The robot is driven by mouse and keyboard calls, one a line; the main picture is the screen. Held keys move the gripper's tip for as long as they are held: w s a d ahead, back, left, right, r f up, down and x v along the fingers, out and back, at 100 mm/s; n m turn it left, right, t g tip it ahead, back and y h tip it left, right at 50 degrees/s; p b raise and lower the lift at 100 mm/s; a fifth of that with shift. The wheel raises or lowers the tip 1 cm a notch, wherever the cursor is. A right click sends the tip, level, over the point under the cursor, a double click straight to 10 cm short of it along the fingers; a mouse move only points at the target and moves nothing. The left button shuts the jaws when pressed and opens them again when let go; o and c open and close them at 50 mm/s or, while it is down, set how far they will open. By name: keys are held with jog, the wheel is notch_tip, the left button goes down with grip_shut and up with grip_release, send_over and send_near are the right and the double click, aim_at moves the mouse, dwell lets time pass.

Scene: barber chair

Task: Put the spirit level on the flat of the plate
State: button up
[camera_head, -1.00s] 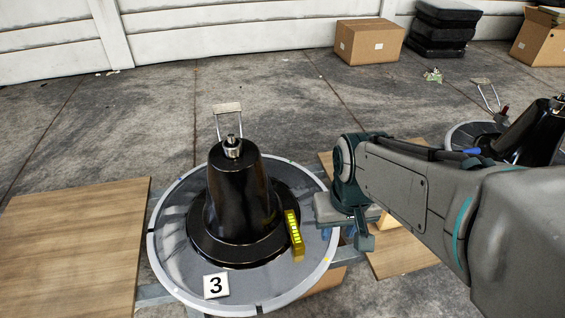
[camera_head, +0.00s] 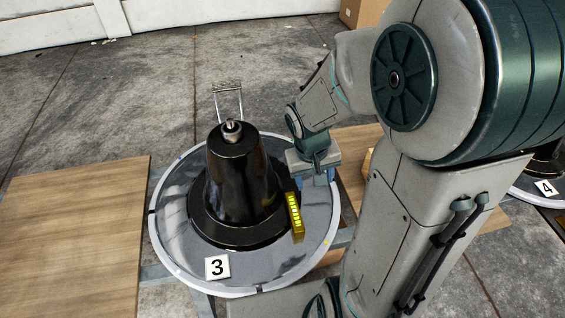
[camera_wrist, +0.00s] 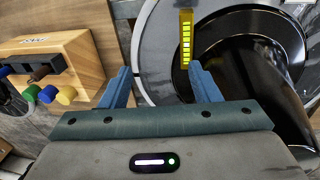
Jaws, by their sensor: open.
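The spirit level (camera_head: 295,215) is a yellow bar with a row of bright marks. It is on the round grey plate (camera_head: 275,268), right beside the black cone's base; I cannot tell whether it lies flat or leans on that base. It also shows in the wrist view (camera_wrist: 186,40), at the top, near the right finger. My gripper (camera_head: 318,182) is above the plate's right edge, apart from the level. In the wrist view my gripper (camera_wrist: 160,70) is open with nothing held between its fingers.
The tall black cone (camera_head: 235,190) with a metal knob rises from the plate's middle. A white card with a 3 (camera_head: 217,267) is at its front. A wooden board (camera_head: 75,240) is at left. A wooden block with coloured knobs (camera_wrist: 75,60) stands left of my gripper.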

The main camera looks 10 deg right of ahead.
jog(key=w+f+p, duration=0.2)
jog(key=w+f, duration=0.2)
jog(key=f, duration=0.2)
jog(key=y+p, duration=0.1)
jog(key=y, duration=0.1)
send_over(295, 210)
notch_tip(295, 210, down, 6)
jog(key=r, duration=0.1)
jog(key=shift+g, duration=0.3)
jog(key=f+b, duration=0.1)
jog(key=f, duration=0.2)
jog(key=f+b, duration=0.1)
jog(key=f, duration=0.1)
jog(key=f+b, duration=0.1)
jog(key=f, duration=0.2)
jog(key=shift+s+a+f, duration=0.35)
jog(key=shift+a, duration=0.05)
jog(key=f, duration=0.2)
jog(key=f+b, duration=0.2)
jog(key=f, duration=0.1)
jog(key=shift+w+d+f, duration=0.3)
jog(key=shift+r, duration=0.1)
grip_shut()
